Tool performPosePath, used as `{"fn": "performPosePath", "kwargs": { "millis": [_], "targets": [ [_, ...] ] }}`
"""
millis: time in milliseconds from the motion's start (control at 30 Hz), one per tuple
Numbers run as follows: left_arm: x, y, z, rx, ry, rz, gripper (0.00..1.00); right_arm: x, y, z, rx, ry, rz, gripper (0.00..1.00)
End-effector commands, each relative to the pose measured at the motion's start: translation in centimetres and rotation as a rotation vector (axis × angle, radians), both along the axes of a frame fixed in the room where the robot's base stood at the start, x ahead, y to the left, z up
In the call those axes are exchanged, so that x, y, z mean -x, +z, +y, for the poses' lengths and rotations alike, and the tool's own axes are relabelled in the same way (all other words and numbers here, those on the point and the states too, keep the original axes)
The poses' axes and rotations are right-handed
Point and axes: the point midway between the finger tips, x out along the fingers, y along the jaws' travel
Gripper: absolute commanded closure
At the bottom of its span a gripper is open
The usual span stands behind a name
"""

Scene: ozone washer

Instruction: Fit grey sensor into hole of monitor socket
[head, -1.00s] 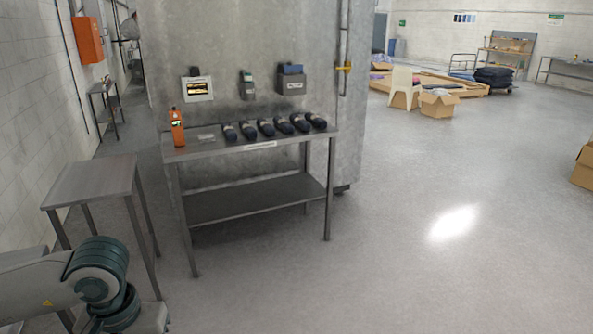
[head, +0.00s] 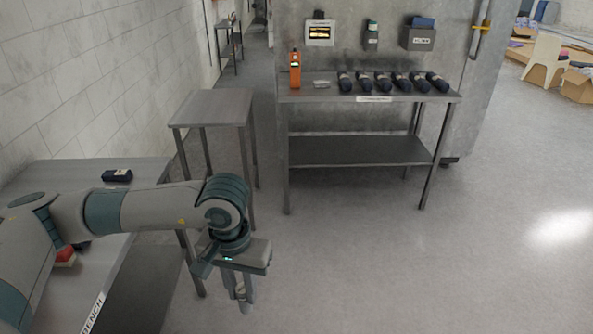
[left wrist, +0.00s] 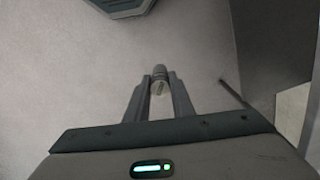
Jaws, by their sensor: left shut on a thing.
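My left gripper (head: 243,292) hangs pointing down over the floor, to the right of the bench at lower left. It is shut on a small grey cylinder, the grey sensor (left wrist: 160,75), which shows between the fingertips in the left wrist view. A white-framed box with a lit display (head: 320,33) is on the metal wall, well apart from the gripper. An orange handheld device (head: 295,72) stands upright on the left end of the metal table. I cannot tell which of these has the monitor socket, and no hole can be made out. My right gripper is not in view.
The metal table (head: 335,98) holds several dark rolled items (head: 383,82). A bare side table (head: 212,108) stands left of it. A dark small case (head: 117,175) lies on the bench (head: 145,166). Two more holders hang on the wall.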

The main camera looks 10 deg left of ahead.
Motion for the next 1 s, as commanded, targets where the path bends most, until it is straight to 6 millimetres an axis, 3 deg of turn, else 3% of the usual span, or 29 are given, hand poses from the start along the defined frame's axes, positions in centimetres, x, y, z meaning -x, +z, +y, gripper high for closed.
{"fn": "performPosePath", "kwargs": {
  "millis": [200, 433, 600, 1000],
  "targets": [
    [1.5, -5.6, 0.0, 0.002, 0.001, 0.008, 1.0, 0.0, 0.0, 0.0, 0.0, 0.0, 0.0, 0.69],
    [3.1, -10.2, 0.0, -0.002, 0.001, 0.005, 1.0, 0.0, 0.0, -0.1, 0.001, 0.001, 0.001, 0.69],
    [3.6, -11.6, 0.1, -0.004, 0.001, 0.0, 1.0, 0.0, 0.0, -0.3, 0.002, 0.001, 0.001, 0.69],
    [3.6, -11.7, 0.1, -0.005, 0.0, 0.0, 1.0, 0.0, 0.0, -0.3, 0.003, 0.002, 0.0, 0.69]
  ]
}}
